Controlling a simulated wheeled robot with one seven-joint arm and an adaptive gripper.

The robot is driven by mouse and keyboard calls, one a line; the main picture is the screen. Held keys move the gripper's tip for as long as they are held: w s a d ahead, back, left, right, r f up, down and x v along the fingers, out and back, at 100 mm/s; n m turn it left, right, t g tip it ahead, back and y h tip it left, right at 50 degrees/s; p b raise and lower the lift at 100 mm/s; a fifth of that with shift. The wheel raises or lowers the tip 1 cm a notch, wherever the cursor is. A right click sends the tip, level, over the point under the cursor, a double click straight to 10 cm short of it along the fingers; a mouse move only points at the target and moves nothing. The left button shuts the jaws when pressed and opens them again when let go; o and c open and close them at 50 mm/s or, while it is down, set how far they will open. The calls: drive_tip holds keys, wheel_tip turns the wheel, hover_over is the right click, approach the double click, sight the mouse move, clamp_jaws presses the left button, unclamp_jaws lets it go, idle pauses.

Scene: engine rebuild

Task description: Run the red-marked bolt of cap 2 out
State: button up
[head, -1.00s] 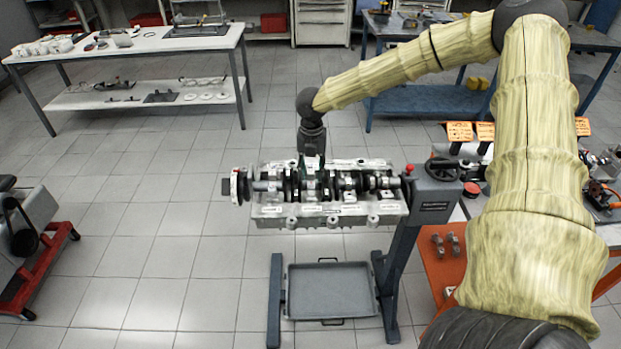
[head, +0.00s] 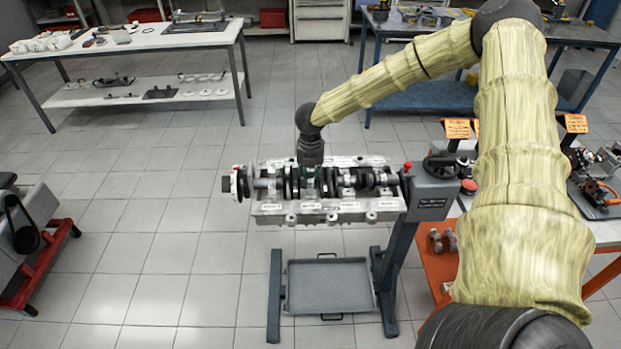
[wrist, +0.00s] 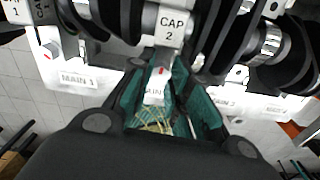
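Cap 2 (wrist: 171,26) is a light metal bearing cap on the crankshaft, labelled "CAP 2". Its red-marked bolt (wrist: 162,71) shows just below the label in the wrist view. My gripper (wrist: 163,78) has its two green-padded fingers on either side of this bolt. The fingers are apart, with the bolt and part of a white "MAIN" label in the gap. I cannot tell whether the pads touch the bolt. In the head view my gripper (head: 311,180) is down at the engine block (head: 270,209), and the bolt is hidden there.
Cap 1's bolt (wrist: 50,50) also carries a red mark, left of cap 2. Dark crank webs (wrist: 218,35) rise close beside cap 2. The block sits on a grey stand (head: 397,250) with a tray (head: 330,284) beneath. An orange cart (head: 436,268) stands to the right.

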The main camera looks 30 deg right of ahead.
clamp_jaws()
drive_tip(key=shift+d+n+p, duration=0.1)
drive_tip(key=shift+n+p, duration=0.5)
drive_tip(key=shift+n, duration=1.8)
drive_tip(key=o, duration=0.6)
unclamp_jaws()
